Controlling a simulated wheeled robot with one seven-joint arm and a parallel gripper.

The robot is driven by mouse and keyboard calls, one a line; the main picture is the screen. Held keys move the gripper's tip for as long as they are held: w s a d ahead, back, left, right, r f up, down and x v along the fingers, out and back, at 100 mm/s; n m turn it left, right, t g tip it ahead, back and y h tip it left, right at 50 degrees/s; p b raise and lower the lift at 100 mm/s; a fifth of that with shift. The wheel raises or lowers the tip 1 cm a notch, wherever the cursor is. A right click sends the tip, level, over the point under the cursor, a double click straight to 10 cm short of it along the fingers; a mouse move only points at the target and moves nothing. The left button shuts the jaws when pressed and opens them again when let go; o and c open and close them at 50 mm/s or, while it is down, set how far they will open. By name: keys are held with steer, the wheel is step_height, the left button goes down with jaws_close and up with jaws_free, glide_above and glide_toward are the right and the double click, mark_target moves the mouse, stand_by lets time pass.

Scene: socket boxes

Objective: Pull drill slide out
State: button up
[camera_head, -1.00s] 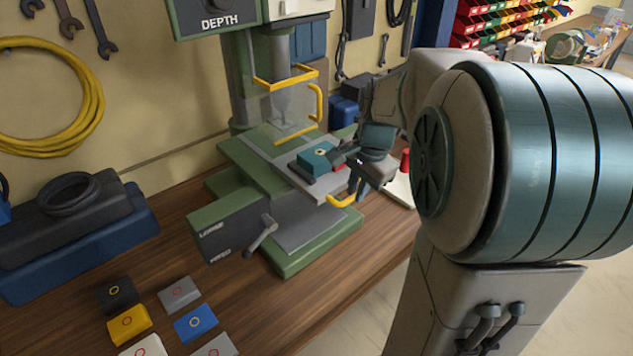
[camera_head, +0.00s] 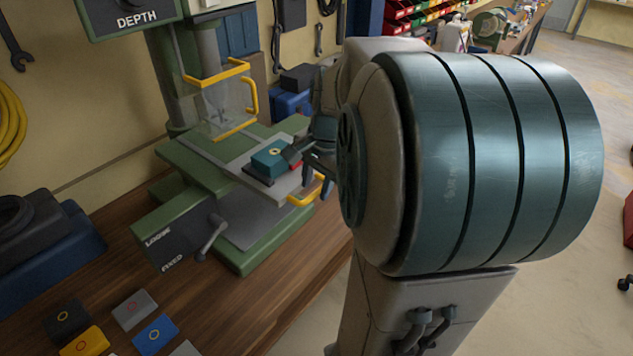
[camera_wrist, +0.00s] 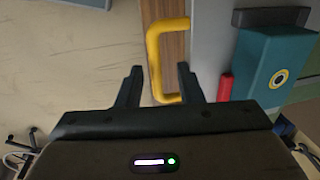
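The drill press (camera_head: 205,190) is green and stands on the wooden bench. Its grey slide (camera_head: 240,157) carries a teal box (camera_head: 269,160) with a ringed socket on top, which also shows in the wrist view (camera_wrist: 270,65). A yellow handle (camera_head: 308,192) sticks out from the slide's front edge. In the wrist view my gripper (camera_wrist: 157,75) is open, with one dark finger on each side of the yellow handle (camera_wrist: 155,60).
A red piece (camera_wrist: 225,87) sits beside the teal box. A yellow-framed clear guard (camera_head: 222,105) hangs above the slide. A clamp lever (camera_head: 210,236) marked loose and fixed is on the front. Several coloured boxes (camera_head: 154,334) lie at lower left.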

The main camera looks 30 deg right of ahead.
steer(key=shift+r, duration=0.1)
step_height(320, 180, up, 14)
steer(key=s, duration=0.2)
steer(key=shift+s+d+f+b, duration=0.2)
steer(key=shift+d+f+b, duration=0.1)
steer(key=shift+d, duration=0.15)
